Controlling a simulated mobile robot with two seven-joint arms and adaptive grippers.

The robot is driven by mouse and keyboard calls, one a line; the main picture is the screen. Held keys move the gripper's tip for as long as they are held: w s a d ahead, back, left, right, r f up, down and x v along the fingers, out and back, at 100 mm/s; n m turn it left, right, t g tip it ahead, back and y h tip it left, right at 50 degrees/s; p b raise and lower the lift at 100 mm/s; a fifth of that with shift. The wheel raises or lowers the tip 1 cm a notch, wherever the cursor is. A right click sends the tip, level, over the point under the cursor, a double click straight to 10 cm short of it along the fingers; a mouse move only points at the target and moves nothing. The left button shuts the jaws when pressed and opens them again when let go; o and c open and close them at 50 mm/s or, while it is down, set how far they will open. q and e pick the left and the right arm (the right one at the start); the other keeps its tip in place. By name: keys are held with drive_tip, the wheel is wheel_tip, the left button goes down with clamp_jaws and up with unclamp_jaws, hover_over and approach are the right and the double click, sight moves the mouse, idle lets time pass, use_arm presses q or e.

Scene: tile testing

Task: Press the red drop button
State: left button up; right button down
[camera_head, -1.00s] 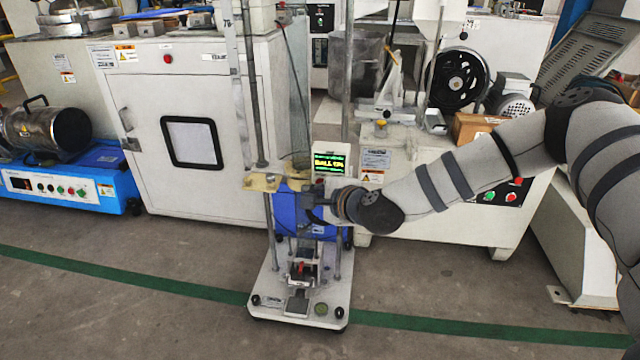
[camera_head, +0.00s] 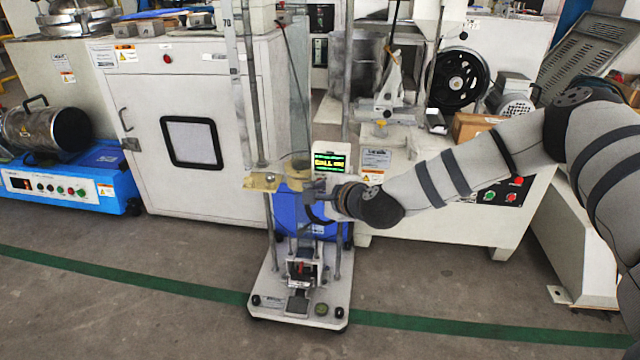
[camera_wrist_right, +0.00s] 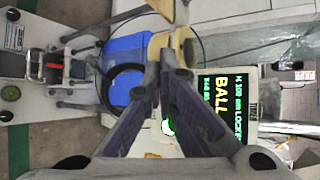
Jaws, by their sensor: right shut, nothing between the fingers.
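The drop tester (camera_head: 262,290) stands on the floor, with upright rods and a white base. Its display box (camera_head: 330,163) has a lit screen, which shows large and sideways in the wrist view (camera_wrist_right: 222,108); "BALL" is readable. My right gripper (camera_head: 308,194) is shut and empty, just below the display box and beside the tan holder (camera_head: 262,181). In the wrist view its closed fingertips (camera_wrist_right: 168,62) are close to a tan ring (camera_wrist_right: 165,42). I cannot make out the red drop button clearly; my fingers cover part of the display panel. My left gripper is out of view.
A red piece (camera_head: 301,267) sits in the clamp on the tester's base. A blue object (camera_head: 290,215) stands behind the rods. A white cabinet (camera_head: 190,100) is at left and a machine with red and green buttons (camera_head: 500,196) at right. The front floor is clear.

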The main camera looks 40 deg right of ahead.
drive_tip(key=shift+w+d, duration=0.2)
drive_tip(key=shift+d, duration=0.05)
idle(0.6)
drive_tip(key=shift+s+a, duration=0.6)
drive_tip(key=shift+a, duration=0.05)
drive_tip(key=s+a+p, duration=0.2)
drive_tip(key=s+a, duration=0.1)
drive_tip(key=shift+s+a, duration=0.1)
drive_tip(key=shift+a, duration=0.3)
idle(0.5)
